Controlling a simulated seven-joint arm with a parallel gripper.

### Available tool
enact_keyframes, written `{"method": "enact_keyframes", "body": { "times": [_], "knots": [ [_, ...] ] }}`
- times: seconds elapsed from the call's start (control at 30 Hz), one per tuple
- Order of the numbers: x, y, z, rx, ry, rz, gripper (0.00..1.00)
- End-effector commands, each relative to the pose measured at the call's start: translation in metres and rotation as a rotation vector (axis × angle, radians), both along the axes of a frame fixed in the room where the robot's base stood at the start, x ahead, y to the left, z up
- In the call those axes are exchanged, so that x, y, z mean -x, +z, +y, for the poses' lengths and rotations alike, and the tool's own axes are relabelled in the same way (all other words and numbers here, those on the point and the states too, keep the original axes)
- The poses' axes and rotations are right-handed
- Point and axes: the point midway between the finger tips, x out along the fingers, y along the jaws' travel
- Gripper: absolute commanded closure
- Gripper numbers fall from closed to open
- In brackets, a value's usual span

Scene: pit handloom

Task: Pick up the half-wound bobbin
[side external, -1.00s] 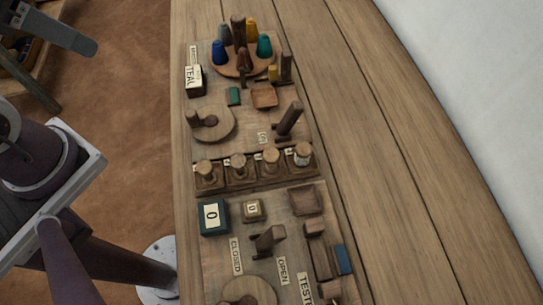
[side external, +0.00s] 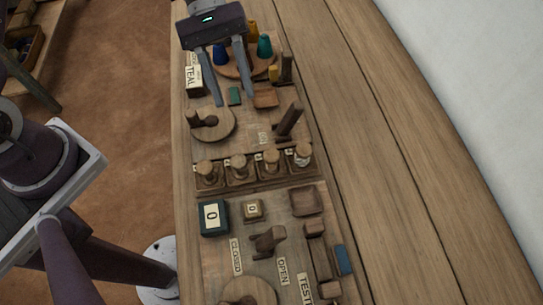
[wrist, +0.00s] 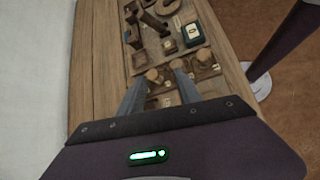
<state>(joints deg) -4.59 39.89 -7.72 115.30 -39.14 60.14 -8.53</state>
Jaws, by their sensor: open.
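Several small wooden bobbins stand upright in a row of square wooden holders across the middle of the board. I cannot tell for sure which is half-wound. My gripper (side external: 234,100) is open and empty, above the board on the far side of the row. In the wrist view, bobbin tops show near and between the fingertips (wrist: 159,73), and the fingers hide part of the row.
Blue, yellow and teal cones stand on a round wooden rack (side external: 232,70) behind my gripper. An upright post (side external: 288,120) and a round wooden disc (side external: 222,125) flank the space beyond the bobbins. A green counter box (side external: 213,218) stands in front. The plank table at right is clear.

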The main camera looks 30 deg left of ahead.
Motion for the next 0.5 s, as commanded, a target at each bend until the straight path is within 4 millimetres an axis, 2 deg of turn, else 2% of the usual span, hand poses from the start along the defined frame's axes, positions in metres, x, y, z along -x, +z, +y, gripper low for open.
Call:
{"method": "enact_keyframes", "body": {
  "times": [0.03, 0.1, 0.2, 0.3, 0.5],
  "knots": [
    [-0.005, -0.027, -0.01, 0.041, 0.054, 0.108, 0.59],
    [-0.01, -0.056, -0.022, 0.089, 0.13, 0.232, 0.59],
    [-0.012, -0.087, -0.034, 0.134, 0.209, 0.355, 0.59],
    [-0.013, -0.102, -0.04, 0.155, 0.252, 0.416, 0.59],
    [-0.001, -0.113, -0.06, 0.159, 0.258, 0.432, 0.59]
  ]
}}
